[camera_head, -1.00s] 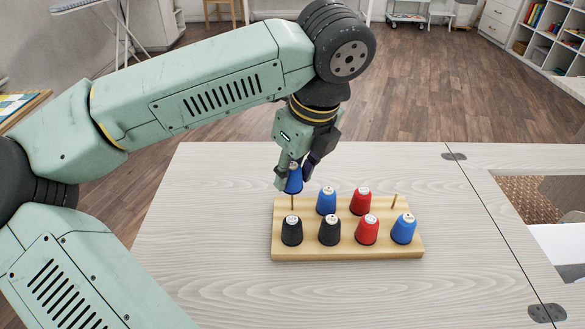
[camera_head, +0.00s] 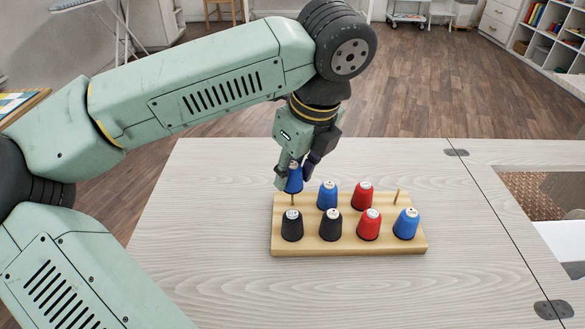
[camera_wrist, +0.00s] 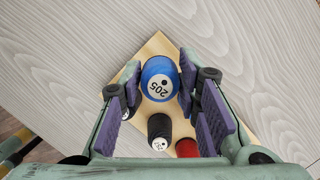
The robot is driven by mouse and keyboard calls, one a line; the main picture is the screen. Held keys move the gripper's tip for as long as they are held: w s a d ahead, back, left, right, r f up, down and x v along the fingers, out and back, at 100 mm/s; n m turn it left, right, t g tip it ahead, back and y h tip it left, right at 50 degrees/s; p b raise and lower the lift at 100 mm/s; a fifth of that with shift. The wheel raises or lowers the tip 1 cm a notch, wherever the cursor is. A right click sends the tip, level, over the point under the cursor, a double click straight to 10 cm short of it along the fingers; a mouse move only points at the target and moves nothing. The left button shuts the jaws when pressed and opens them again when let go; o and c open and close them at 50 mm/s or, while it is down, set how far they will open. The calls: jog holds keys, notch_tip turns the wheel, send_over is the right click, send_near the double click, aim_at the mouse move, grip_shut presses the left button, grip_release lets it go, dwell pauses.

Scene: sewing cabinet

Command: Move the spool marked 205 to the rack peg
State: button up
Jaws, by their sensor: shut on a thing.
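My gripper (camera_head: 295,178) is shut on a blue spool (camera_head: 293,181) at the back left of the wooden rack (camera_head: 350,246). The wrist view shows this spool (camera_wrist: 158,76) between the purple finger pads, with 205 on its pale top. In the head view it is upright, just above a thin peg (camera_head: 292,201) in the rack's back left corner; part of that peg shows below it. Another bare peg (camera_head: 396,196) stands at the back right of the rack.
The rack also carries a blue spool (camera_head: 327,196) and a red one (camera_head: 362,196) in the back row. In front stand two black spools (camera_head: 292,227), a red (camera_head: 369,226) and a blue one (camera_head: 405,225). The pale tabletop (camera_head: 210,220) around is clear; an opening lies at the right.

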jog(key=shift+f+b, duration=1.4)
jog(key=shift+b, duration=0.2)
jog(key=o, duration=0.9)
jog(key=shift+o, duration=0.2)
jog(key=shift+r, duration=0.15)
jog(key=v, duration=1.2)
jog(key=shift+s, duration=0.1)
